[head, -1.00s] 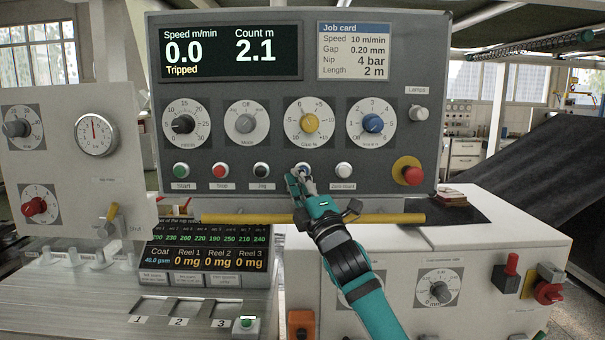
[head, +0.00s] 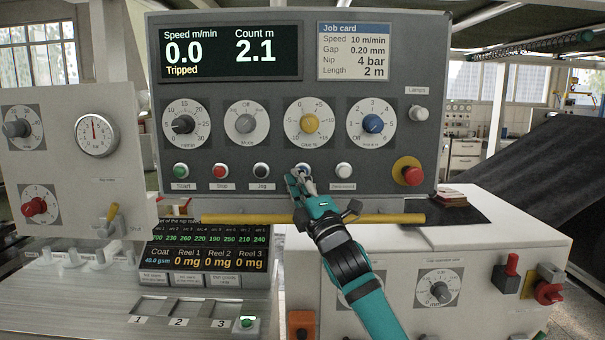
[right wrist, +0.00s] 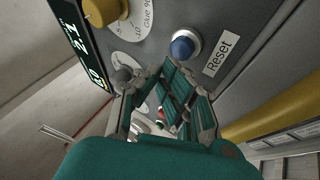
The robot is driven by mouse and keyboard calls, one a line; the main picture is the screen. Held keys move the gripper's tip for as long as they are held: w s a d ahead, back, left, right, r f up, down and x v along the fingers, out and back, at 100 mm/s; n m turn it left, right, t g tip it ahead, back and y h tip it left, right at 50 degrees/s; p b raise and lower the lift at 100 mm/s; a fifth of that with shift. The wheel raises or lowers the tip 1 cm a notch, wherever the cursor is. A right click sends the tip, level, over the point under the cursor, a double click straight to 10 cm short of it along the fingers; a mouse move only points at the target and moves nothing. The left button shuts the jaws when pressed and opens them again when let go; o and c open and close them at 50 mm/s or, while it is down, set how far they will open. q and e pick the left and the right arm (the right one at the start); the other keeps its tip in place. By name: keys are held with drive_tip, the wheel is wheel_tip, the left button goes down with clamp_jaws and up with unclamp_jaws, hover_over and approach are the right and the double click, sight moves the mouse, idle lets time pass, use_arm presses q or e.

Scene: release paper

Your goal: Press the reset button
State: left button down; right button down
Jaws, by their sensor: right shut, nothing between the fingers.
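The reset button (right wrist: 182,47) is a blue round cap in a light metal ring, beside a label (right wrist: 217,54) reading "Reset". In the head view it sits in the button row of the grey control panel (head: 215,108), mostly hidden behind my fingertips. My right gripper (head: 299,181) is shut and empty, with its fingertips just in front of the button. In the right wrist view the shut fingers (right wrist: 172,88) end close below the blue cap. I cannot tell whether they touch it. The display (head: 230,52) reads "Tripped". My left gripper is not in view.
Green (head: 181,170), red (head: 220,170) and black (head: 261,170) buttons are to the left, a white button (head: 343,170) to the right. A red emergency knob (head: 412,174) sits farther right. A yellow bar (head: 240,218) runs below the panel.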

drive_tip(key=shift+w, duration=0.1)
drive_tip(key=shift+w, duration=0.3)
drive_tip(key=shift+w+r, duration=0.1)
drive_tip(key=shift+w, duration=0.35)
idle(0.8)
drive_tip(key=shift+s, duration=0.85)
drive_tip(key=shift+s, duration=0.1)
drive_tip(key=s+p, duration=0.1)
drive_tip(key=s, duration=0.3)
drive_tip(key=shift+s, duration=0.4)
idle(0.4)
